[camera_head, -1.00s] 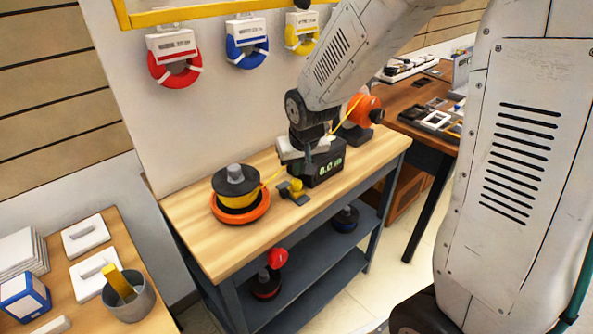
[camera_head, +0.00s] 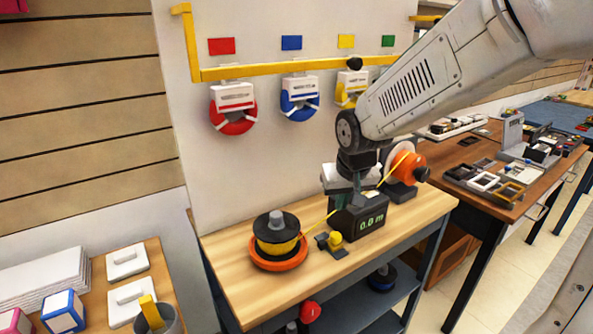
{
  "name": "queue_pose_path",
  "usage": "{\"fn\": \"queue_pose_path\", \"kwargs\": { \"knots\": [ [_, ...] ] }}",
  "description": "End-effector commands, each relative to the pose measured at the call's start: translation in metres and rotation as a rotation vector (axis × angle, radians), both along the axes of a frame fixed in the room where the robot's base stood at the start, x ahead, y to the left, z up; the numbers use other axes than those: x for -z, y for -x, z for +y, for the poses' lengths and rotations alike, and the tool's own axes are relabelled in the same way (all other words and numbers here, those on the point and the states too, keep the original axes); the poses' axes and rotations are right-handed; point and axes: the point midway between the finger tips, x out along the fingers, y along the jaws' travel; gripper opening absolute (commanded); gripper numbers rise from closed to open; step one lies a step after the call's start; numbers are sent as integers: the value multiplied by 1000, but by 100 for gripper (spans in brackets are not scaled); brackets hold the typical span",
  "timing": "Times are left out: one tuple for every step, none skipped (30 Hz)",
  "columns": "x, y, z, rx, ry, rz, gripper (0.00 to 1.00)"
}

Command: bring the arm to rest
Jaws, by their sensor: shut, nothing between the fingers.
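My arm reaches in from the upper right, bending down at a dark joint. My gripper (camera_head: 347,199) hangs below its white and grey wrist, just above and behind the black meter box (camera_head: 358,216), which reads about 0.0 m in green. It is shut with nothing visible in it; the fingertips are small and partly unclear. A yellow cord runs from a yellow spool on an orange base (camera_head: 278,263) past the box to an orange reel (camera_head: 408,167) on the right. A small yellow clamp (camera_head: 335,239) sits in front of the box.
The wooden bench (camera_head: 250,300) bears these things. Red (camera_head: 232,122), blue and yellow spools hang from a yellow rail (camera_head: 290,70) on the wall behind. A side table with white plates (camera_head: 126,261) and a grey cup is at lower left. Another table with trays (camera_head: 485,185) stands right.

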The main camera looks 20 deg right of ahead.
Motion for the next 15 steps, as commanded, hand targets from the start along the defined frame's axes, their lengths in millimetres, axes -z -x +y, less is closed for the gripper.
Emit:
{"fn": "queue_pose_path", "kwargs": {
  "knots": [
    [0,0,0,-3,1,1,0],
    [1,1,0,-5,2,6,0],
    [1,4,0,-8,5,19,0],
    [3,7,0,-13,7,37,0],
    [6,13,0,-18,9,61,0],
    [10,23,-1,-24,13,101,0],
    [11,33,-1,-28,15,131,0],
    [10,45,-2,-33,17,159,0],
    [6,61,-2,-42,18,193,0],
    [3,73,-3,-45,18,215,0],
    [-1,85,-4,-49,18,233,0],
    [-7,100,-4,-55,18,256,0],
    [-11,111,-5,-59,18,270,0],
    [-15,122,-6,-61,17,283,0],
    [-20,136,-6,-65,16,298,0]
  ]
}}
